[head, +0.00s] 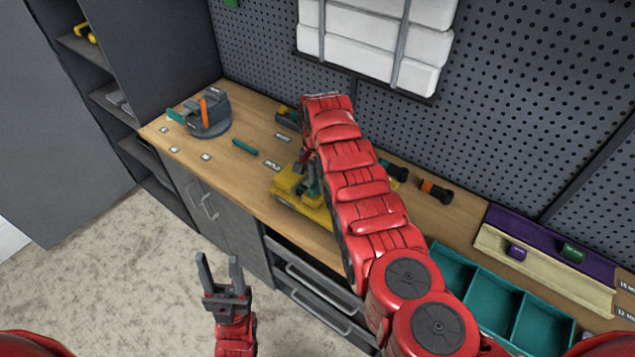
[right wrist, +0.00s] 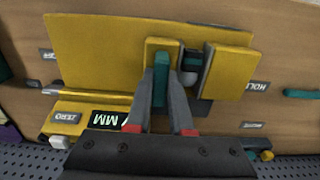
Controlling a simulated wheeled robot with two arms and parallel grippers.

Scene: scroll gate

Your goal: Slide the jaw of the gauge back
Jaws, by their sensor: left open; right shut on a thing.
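The yellow gauge (head: 290,188) lies on the wooden workbench, partly hidden behind my right arm in the head view. In the right wrist view its broad yellow plate (right wrist: 130,45) fills the upper part. A yellow jaw block (right wrist: 163,47) with a teal tab (right wrist: 160,80) stands on it, beside a second yellow block (right wrist: 230,72) to the right. My right gripper (right wrist: 163,95) is shut on the teal tab. My left gripper (head: 221,262) is open and empty, over the floor in front of the bench.
A grey vise-like device (head: 207,118) stands at the bench's far left. Teal bins (head: 495,297) are at the right. A pegboard (head: 540,90) rises behind.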

